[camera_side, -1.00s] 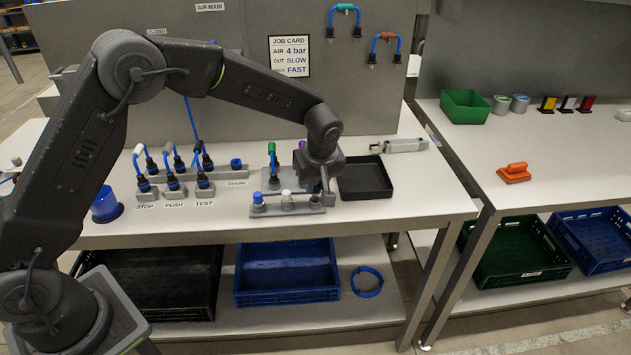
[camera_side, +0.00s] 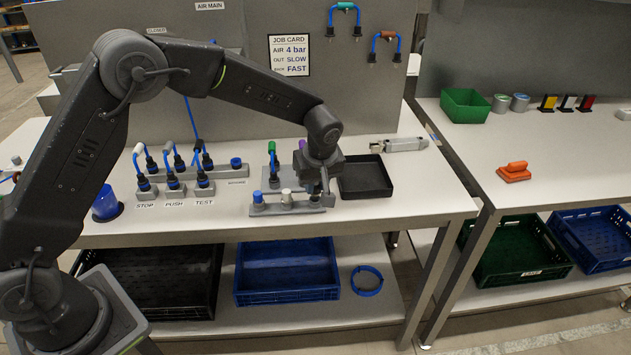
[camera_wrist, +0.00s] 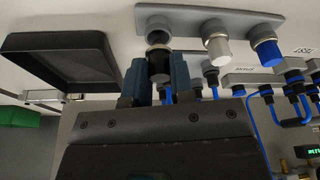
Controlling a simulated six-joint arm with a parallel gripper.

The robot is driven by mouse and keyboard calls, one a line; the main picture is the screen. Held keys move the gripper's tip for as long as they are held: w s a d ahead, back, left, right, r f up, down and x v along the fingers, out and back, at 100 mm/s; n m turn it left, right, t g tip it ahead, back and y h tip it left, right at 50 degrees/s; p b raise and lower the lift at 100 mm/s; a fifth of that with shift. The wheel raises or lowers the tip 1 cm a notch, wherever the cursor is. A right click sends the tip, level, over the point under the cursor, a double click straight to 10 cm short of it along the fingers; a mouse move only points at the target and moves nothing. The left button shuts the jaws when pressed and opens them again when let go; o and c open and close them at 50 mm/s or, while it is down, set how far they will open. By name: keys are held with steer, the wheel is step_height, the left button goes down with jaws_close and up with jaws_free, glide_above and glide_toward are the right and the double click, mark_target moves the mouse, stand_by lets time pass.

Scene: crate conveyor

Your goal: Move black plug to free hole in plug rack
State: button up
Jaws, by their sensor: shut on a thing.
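The plug rack (camera_side: 270,211) is a grey bar at the front of the bench; it also crosses the top of the wrist view (camera_wrist: 190,20). A blue plug (camera_side: 258,198) and a silver plug (camera_side: 287,197) stand in it. In the wrist view the silver plug (camera_wrist: 215,45) and blue plug (camera_wrist: 262,45) are right of a hole with a dark opening (camera_wrist: 158,37). My gripper (camera_wrist: 160,78) is shut on the black plug (camera_wrist: 158,66), whose end points at that hole. I cannot tell if they touch. In the side view my gripper (camera_side: 323,186) is at the rack's right end.
A black tray (camera_side: 365,190) stands just right of my gripper, also in the wrist view (camera_wrist: 70,58). Several blue hoses with plugs stand left of and behind the rack. A grey cylinder (camera_side: 403,145) lies behind the tray. Bench is clear right of the tray.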

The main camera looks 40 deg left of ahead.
steer(key=shift+f, duration=0.75)
stand_by(0.4)
stand_by(0.4)
steer(key=o, duration=1.5)
steer(key=shift+r, duration=0.1)
steer(key=shift+r, duration=2.9)
steer(key=shift+r, duration=0.1)
